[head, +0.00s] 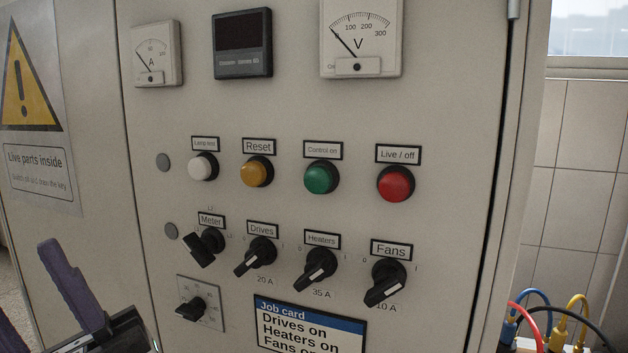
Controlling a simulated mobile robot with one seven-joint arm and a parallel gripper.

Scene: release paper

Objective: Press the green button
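The green button (320,177) is a round domed push button in a black collar on the cabinet panel, under a label that reads "Control on". It sits between the amber button (256,171) and the red button (396,183). My gripper (26,285) is at the lower left, well to the left of the green button and lower in the picture. Its purple fingers are apart with nothing seen between them. One finger is partly cut off by the left edge. Nothing covers the green button.
A white button (203,167) is at the row's left end. Below are several protruding black rotary switches, including Heaters (316,268) and Fans (386,282). A job card (308,325) is underneath. Meters (361,38) are above. Coloured cables (548,318) stand at lower right.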

